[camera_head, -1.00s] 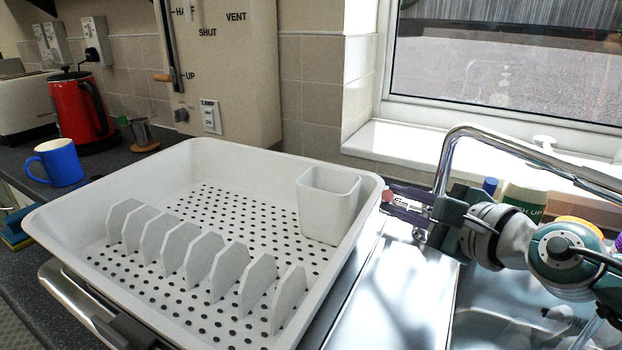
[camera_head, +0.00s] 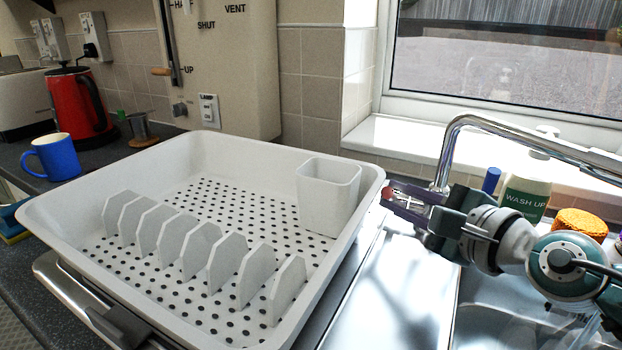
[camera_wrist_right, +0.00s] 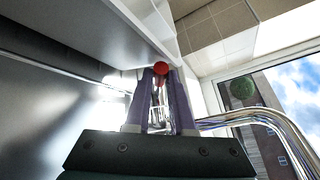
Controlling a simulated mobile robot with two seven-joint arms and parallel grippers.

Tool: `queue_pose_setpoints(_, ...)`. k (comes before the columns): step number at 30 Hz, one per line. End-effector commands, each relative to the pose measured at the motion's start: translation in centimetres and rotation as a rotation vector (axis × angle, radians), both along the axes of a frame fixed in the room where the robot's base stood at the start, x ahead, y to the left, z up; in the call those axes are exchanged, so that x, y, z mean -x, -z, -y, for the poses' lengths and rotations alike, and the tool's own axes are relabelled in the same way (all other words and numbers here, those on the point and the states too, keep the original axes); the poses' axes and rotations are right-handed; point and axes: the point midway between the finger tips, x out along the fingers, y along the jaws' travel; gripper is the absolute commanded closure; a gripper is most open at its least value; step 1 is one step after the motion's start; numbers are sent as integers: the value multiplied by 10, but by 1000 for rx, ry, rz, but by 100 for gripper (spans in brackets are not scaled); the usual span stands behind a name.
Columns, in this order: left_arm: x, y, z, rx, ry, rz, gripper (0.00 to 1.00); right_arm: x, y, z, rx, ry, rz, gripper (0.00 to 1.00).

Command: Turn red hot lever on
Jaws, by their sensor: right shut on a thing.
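The red lever knob (camera_wrist_right: 160,68) is a small round ball between the purple fingertips of my right gripper (camera_wrist_right: 161,75) in the right wrist view. My right gripper is shut on it. In the head view, my right gripper (camera_head: 388,194) reaches in from the right, with its tips beside the right rim of the white dish rack. Only a bit of red shows at the tips there. The chrome tap (camera_head: 447,158) arches up behind the gripper. Most of the lever is hidden by the fingers. My left gripper is not in view.
The large white dish rack (camera_head: 60,235) fills the middle, with a white cutlery cup (camera_head: 328,195) near the gripper. A wash-up bottle (camera_head: 525,188) and an orange sponge (camera_head: 580,222) stand behind the sink. A blue mug (camera_head: 58,158) and red kettle (camera_head: 75,105) are at left.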

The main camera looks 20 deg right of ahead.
Motion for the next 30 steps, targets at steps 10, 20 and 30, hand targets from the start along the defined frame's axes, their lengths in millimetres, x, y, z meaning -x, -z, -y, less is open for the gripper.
queue_pose_setpoints(10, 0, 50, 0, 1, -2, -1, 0, 6, 22, -7, 166, 0, 143, 100)
queue_pose_setpoints(20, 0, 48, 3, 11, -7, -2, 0, 6, 20, -7, 172, 1, 146, 76)
queue_pose_setpoints(30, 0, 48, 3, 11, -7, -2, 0, 6, 19, -7, 171, 1, 148, 48)
